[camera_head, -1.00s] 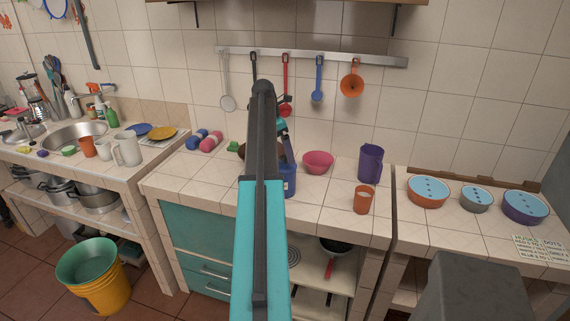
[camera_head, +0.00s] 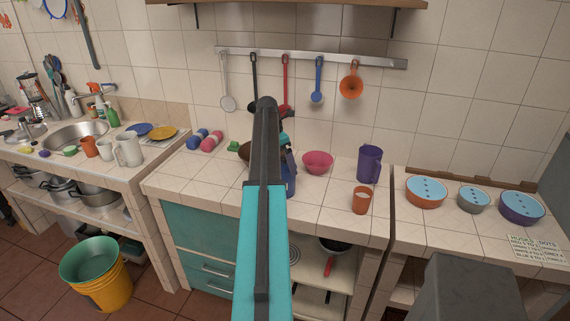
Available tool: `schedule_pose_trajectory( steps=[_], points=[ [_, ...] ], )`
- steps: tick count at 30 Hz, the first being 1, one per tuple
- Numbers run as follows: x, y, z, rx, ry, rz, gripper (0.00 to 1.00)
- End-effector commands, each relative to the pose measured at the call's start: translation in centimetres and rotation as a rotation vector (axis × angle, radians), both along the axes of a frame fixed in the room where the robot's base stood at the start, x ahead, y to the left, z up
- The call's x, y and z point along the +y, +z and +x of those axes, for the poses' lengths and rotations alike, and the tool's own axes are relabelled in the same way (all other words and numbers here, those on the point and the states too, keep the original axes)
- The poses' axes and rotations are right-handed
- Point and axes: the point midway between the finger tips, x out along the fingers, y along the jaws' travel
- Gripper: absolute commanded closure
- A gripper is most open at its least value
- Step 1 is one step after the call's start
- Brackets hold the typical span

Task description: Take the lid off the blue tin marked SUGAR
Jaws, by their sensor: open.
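A blue tin (camera_head: 291,183) stands on the tiled counter, mostly hidden behind my teal and dark arm. Only a strip of its right side shows. I cannot read its marking, and its lid is not clearly visible. The wrist end of my arm shows just right of the dark link, above the tin. My gripper (camera_head: 290,160) is only partly visible there, open, at the tin's top. Its fingertips are too hidden to tell whether they touch the lid.
A pink bowl (camera_head: 318,162), purple jug (camera_head: 369,165) and orange cup (camera_head: 361,200) stand right of the tin. A brown bowl (camera_head: 244,151) and dumbbells (camera_head: 212,141) are left. Utensils hang from a wall rail (camera_head: 330,58). Lidded containers (camera_head: 426,192) sit on the right counter.

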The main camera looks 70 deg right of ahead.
Motion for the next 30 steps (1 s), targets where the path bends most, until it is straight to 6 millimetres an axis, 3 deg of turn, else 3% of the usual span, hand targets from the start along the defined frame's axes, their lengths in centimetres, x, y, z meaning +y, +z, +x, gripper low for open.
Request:
schedule_pose_trajectory(
  steps=[14,22,30],
  points=[
    [-0.01,0.00,0.02,0.000,0.000,0.000,0.00],
    [0.01,0.00,0.04,0.000,0.001,0.000,0.43],
    [0.02,0.01,0.04,0.000,0.001,0.000,0.43]
  ],
)
